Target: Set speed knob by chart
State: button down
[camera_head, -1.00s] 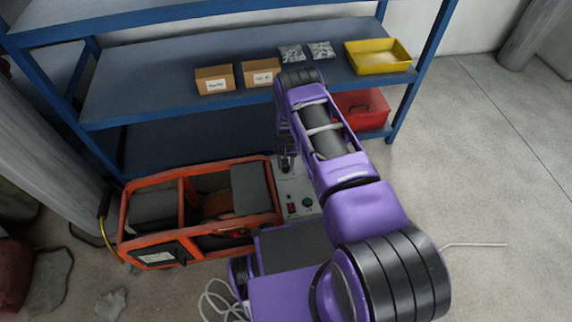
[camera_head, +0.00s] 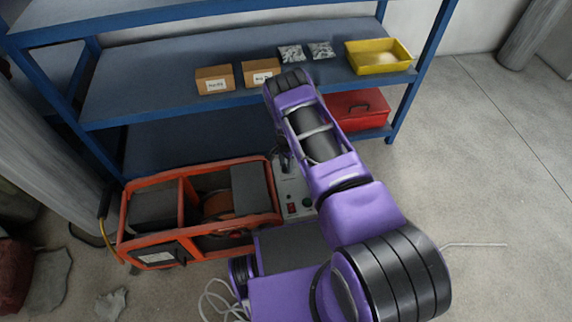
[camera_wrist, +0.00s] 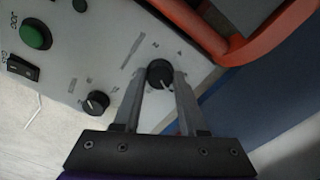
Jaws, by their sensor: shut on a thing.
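In the wrist view, my gripper (camera_wrist: 160,85) has its two fingers on either side of a round black knob (camera_wrist: 159,72) with a light pointer mark. It is shut on this knob, which sits on a light grey control panel (camera_wrist: 110,42). A second black knob (camera_wrist: 97,102) with a light pointer is farther left on the panel, apart from the fingers. A green button (camera_wrist: 36,34) and a black rocker switch (camera_wrist: 22,68) are at the left. In the head view, my arm partly hides the panel (camera_head: 288,183). No chart is clearly readable.
An orange-framed machine (camera_head: 200,210) stands left of the panel; its orange frame also crosses the wrist view's upper right. A blue shelf (camera_head: 150,80) behind carries cardboard boxes (camera_head: 215,79), small bags and a yellow tray (camera_head: 378,57). A red case (camera_head: 358,108) sits below. The floor at right is mostly clear.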

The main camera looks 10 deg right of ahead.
aim_at(286, 166)
dwell(0.5)
jog(key=shift+c, duration=2.4)
grip_release()
jog(key=shift+r, duration=0.1)
notch_tip(286, 166, up, 17)
jog(key=p, duration=0.3)
jog(key=shift+r, duration=0.15)
